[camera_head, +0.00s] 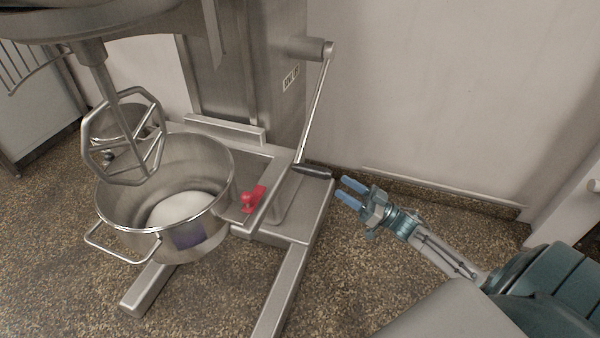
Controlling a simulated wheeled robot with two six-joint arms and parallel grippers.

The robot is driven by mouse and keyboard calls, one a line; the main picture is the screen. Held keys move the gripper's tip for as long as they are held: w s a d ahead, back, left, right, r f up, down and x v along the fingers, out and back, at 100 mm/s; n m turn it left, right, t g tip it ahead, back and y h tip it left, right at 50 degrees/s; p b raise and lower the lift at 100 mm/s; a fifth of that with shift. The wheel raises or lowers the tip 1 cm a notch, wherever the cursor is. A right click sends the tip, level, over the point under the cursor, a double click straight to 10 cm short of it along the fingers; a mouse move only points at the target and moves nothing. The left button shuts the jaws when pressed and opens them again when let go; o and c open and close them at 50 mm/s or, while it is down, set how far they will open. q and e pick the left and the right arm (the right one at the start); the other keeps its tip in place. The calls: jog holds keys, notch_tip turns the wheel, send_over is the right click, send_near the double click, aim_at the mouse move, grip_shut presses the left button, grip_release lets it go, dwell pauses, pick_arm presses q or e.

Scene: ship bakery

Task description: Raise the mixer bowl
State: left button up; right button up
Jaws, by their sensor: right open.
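The steel mixer bowl (211,221) stands low at the left, under the flat beater (122,137), with white material in it. Its wire handle (118,252) points toward me. A crank lever (316,105) hangs down from a hub at the right of the mixer column and ends in a black grip (312,171). My right gripper (346,193) is open and empty. Its blue fingers point left toward the black grip, close to its right end; I cannot tell whether they touch it. My left gripper is not in view.
The mixer column (240,70) and its base legs (287,285) stand on a speckled floor (80,270). A red clamp (252,198) sits beside the bowl. A pale wall (440,90) rises behind my right gripper. A steel rack (35,100) is at the far left.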

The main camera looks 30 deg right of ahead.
aim_at(309, 165)
jog(key=x, duration=1)
jog(key=shift+w+a+r+b, duration=0.1)
jog(key=shift+b, duration=0.25)
grip_shut()
